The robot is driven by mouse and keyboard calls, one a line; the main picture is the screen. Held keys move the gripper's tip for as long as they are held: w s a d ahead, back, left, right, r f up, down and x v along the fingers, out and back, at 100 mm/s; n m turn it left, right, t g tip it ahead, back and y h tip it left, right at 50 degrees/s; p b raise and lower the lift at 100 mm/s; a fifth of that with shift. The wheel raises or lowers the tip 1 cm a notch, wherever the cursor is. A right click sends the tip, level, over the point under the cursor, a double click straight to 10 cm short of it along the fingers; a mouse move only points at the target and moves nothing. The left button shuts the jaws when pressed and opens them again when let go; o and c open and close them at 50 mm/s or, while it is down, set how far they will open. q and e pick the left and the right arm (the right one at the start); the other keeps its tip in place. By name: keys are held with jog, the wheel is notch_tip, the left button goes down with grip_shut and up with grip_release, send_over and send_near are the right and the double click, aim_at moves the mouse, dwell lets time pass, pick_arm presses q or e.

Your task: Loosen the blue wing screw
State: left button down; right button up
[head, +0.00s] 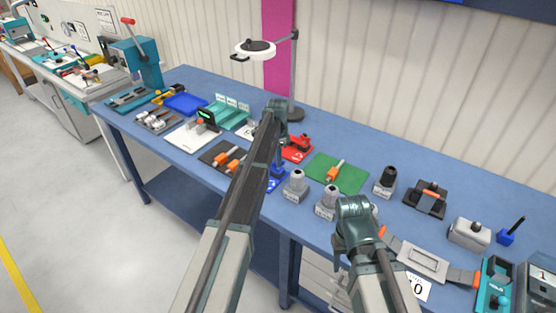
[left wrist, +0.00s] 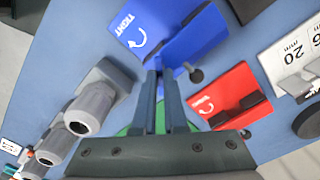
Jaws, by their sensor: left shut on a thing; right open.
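The blue fixture (left wrist: 197,45) has a plate marked TIGHT with a curved arrow. It also shows in the head view (head: 278,183), partly behind my left arm. My left gripper (left wrist: 160,78) is shut on the blue wing screw (left wrist: 158,63) at the fixture's near edge. Only a little of the screw shows between and beyond the fingertips. In the head view my left gripper (head: 277,165) points down at the fixture, mostly hidden by its arm. My right gripper (head: 340,285) is low at the bench's front edge, open, apart from the fixture.
A red fixture (left wrist: 228,95) with an arrow plate stands close beside the blue one. Grey connectors (left wrist: 92,105) stand on its other side. A lamp (head: 293,75) stands at the back of the blue bench (head: 225,160).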

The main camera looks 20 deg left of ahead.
pick_arm(q)
jog(key=n, duration=1.3)
jog(key=shift+n, duration=0.4)
jog(key=n, duration=1.1)
jog(key=shift+n, duration=0.3)
jog(key=c, duration=1)
grip_release()
jog(key=shift+o, duration=0.2)
jog(key=shift+r, duration=0.1)
